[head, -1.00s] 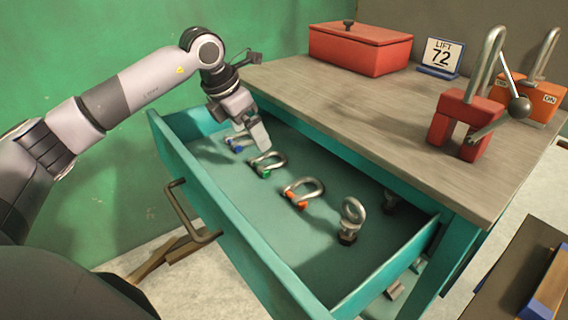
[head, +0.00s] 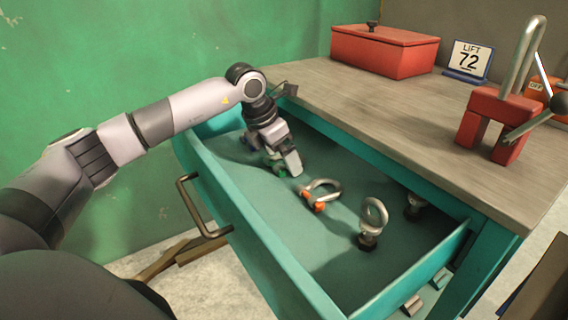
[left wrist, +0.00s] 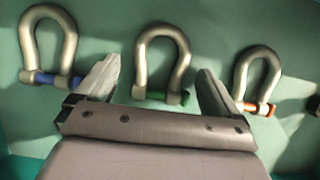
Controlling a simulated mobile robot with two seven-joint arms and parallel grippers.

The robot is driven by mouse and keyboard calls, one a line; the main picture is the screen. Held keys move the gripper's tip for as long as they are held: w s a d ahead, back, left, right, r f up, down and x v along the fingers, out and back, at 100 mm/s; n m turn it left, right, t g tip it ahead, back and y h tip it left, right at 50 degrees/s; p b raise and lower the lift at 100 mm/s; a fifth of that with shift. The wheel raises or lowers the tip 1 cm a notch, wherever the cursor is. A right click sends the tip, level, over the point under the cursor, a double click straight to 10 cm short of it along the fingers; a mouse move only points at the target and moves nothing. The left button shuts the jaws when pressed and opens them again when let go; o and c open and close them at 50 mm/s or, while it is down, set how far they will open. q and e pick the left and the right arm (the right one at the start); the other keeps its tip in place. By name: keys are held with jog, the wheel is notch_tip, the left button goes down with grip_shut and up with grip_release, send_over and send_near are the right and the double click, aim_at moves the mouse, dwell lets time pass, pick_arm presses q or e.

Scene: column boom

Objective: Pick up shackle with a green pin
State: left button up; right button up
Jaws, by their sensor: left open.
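The shackle with a green pin (left wrist: 163,62) lies in the drawer, a grey bow with its green pin toward my wrist. In the left wrist view it sits between the open fingers of my left gripper (left wrist: 158,88), with no clear contact. In the head view my left gripper (head: 285,168) is low in the drawer and hides most of this shackle; only a bit of green (head: 279,169) shows. A shackle with a blue pin (left wrist: 48,45) lies to its left and one with an orange pin (left wrist: 256,80) to its right. My right gripper is not in view.
The open teal drawer (head: 250,235) also holds the orange-pin shackle (head: 321,193) and an upright eye bolt (head: 373,220). Its walls surround my gripper.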

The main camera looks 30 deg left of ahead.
pick_arm(q)
jog(key=c, duration=1.1)
